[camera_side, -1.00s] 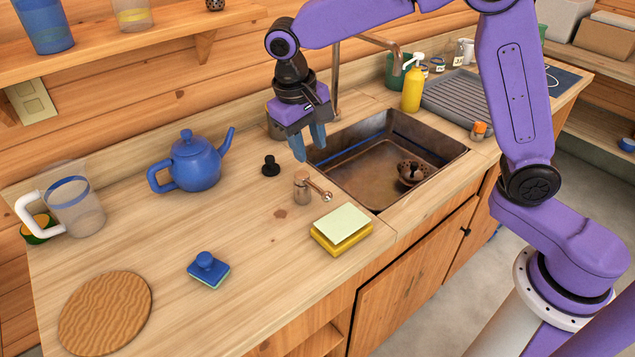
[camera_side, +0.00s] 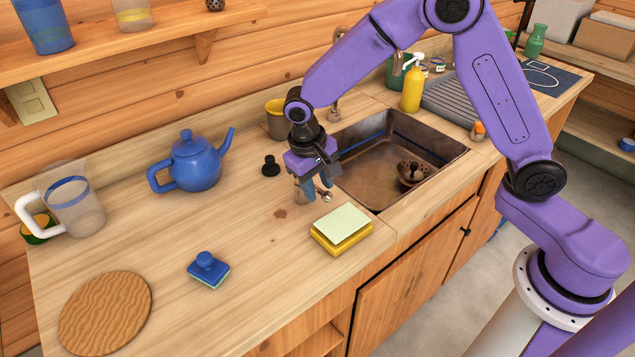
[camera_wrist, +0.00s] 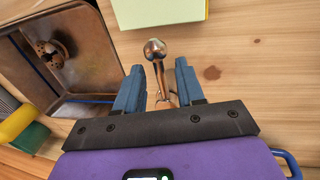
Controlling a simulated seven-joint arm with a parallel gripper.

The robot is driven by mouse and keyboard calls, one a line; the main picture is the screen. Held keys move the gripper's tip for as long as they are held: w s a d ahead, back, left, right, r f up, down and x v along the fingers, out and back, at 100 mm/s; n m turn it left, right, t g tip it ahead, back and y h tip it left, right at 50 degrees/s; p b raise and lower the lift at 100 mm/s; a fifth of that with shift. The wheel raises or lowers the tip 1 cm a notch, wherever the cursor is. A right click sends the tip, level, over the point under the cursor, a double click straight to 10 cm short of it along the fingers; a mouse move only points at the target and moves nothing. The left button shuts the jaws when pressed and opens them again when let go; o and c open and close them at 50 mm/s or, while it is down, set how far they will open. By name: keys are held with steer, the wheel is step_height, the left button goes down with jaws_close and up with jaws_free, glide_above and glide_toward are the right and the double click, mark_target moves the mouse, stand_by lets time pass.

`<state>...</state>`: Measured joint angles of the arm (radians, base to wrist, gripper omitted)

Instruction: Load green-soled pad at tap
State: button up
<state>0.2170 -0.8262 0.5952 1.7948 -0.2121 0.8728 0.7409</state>
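A blue pad with a knob on top and a green sole (camera_side: 208,269) lies on the counter at the front left, apart from my gripper. It is not seen in the wrist view. A small metal tap with a short spout stands on the counter left of the sink; my fingers partly cover it in the side view, and its spout (camera_wrist: 156,62) shows in the wrist view. A taller faucet (camera_side: 335,108) stands behind the sink. My gripper (camera_side: 318,193) points down at the small tap. Its blue fingers (camera_wrist: 160,88) are apart, one on each side of the spout, holding nothing visible.
A yellow sponge with a pale green top (camera_side: 341,228) lies near the counter edge. A blue teapot (camera_side: 194,163), black knob (camera_side: 271,166), clear pitcher (camera_side: 76,210) and round wavy board (camera_side: 105,312) stand around. The sink (camera_side: 368,188) holds a brown strainer-like piece (camera_side: 411,173).

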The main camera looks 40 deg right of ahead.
steer(key=shift+c, duration=0.3)
jaws_close()
steer(key=shift+w+a+m+g, duration=0.15)
steer(key=shift+a+m, duration=0.25)
steer(key=shift+m, duration=0.4)
steer(key=shift+w+a+m+g, duration=0.15)
steer(key=shift+a+m, duration=0.25)
steer(key=shift+m, duration=0.4)
steer(key=shift+s, duration=0.1)
steer(key=shift+o, duration=0.3)
jaws_free()
steer(key=a+r, duration=0.3)
steer(key=r, duration=1.4)
steer(key=shift+w, duration=0.4)
steer(key=shift+a+r, duration=0.1)
steer(key=o, duration=1.2)
steer(key=shift+c, duration=0.2)
